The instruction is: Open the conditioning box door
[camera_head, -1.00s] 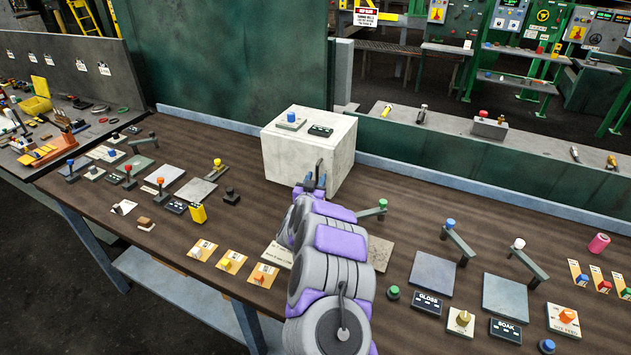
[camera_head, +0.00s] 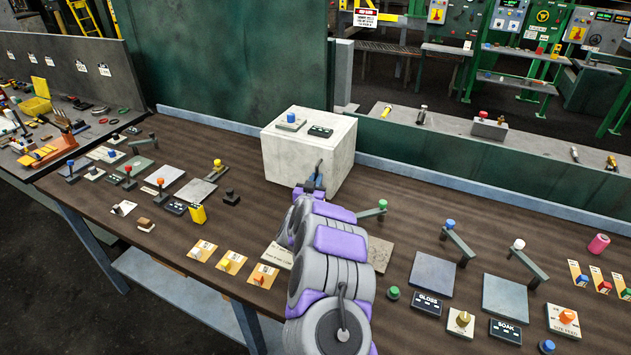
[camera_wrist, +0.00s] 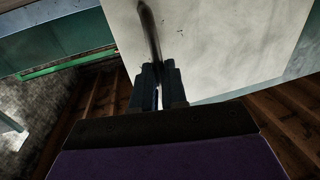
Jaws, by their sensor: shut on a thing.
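The conditioning box (camera_head: 295,158) is a white, mottled cube on the wooden bench, in the middle of the head view. In the wrist view my gripper (camera_wrist: 158,88) is shut on a dark upright bar, the door handle (camera_wrist: 149,32), against the pale box face (camera_wrist: 205,45). The door's seam is not clear, and I see no gap.
Blocks with levers and knobs crowd the bench on the left. A green-knobbed lever (camera_head: 376,210) stands close right of my arm. Grey plates with levers (camera_head: 505,298) lie farther right. A blue-grey rail (camera_head: 440,182) runs behind. The bench right of the box is fairly clear.

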